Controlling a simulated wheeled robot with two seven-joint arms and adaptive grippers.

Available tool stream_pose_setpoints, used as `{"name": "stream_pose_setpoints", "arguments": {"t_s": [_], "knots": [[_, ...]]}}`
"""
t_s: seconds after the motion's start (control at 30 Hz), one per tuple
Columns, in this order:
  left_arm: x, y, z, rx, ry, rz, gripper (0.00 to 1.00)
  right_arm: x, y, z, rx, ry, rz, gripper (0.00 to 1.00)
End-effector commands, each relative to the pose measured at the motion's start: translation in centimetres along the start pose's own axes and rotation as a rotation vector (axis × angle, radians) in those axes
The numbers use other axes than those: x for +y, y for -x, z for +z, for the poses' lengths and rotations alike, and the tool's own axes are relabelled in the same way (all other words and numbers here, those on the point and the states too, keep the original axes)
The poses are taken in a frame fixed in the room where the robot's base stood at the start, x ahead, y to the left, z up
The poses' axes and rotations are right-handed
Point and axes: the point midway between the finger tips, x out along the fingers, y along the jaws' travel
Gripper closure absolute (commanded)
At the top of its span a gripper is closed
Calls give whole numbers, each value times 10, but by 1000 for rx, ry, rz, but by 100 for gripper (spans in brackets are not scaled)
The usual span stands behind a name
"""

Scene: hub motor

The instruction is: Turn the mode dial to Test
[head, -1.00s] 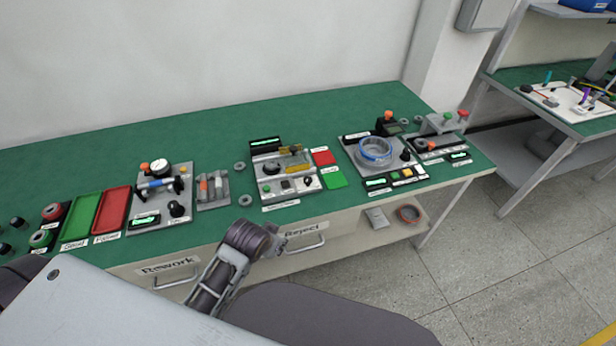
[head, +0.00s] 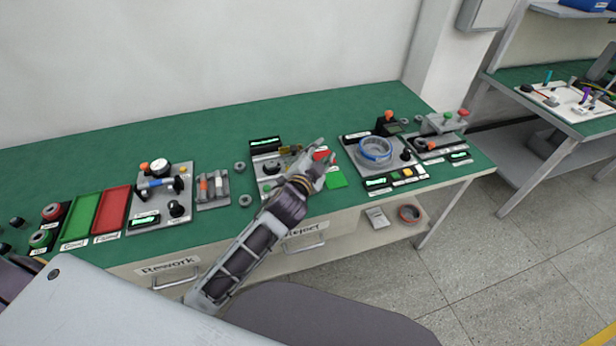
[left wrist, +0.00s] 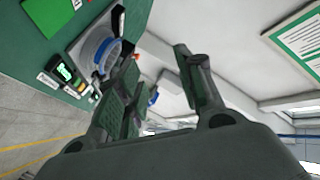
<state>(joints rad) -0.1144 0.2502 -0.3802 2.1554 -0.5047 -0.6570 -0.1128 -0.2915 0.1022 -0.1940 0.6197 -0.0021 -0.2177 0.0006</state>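The middle station (head: 258,172) is a grey panel on the green bench with a lit display (head: 265,145) at its back. My left gripper (head: 323,152) is above the right part of this station, near the red pad (head: 321,155). Its fingers are apart with nothing between them; they also show spread in the left wrist view (left wrist: 160,75). The gripper and forearm cover the front right of the station, where a black knob showed earlier. I cannot read any dial label or pointer. My right gripper is not in view.
A station with a blue ring (head: 375,142) stands to the right, with a green pad (head: 337,180) between. The bench's back strip is clear.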

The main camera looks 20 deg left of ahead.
Motion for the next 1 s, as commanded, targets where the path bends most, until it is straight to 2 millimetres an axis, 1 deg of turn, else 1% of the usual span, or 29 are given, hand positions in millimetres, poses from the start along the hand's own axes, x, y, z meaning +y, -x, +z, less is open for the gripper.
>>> {"name": "stream_pose_setpoints", "arguments": {"t_s": [0.03, 0.1, 0.27, 0.4, 0.6, 0.8, 1.0], "knots": [[-4, -6, -16, 55, -41, -20, 63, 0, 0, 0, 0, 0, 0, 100], [-9, -10, -39, 133, -98, -47, 63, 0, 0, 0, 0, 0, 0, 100], [-14, -16, -90, 311, -233, -102, 63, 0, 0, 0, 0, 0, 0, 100], [-13, -15, -131, 464, -359, -144, 63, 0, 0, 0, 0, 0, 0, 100], [-2, -7, -184, 679, -545, -191, 63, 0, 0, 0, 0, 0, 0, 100], [20, 6, -223, 888, -744, -220, 63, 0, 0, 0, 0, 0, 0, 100], [48, 20, -247, 1092, -955, -227, 63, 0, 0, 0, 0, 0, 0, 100]]}}
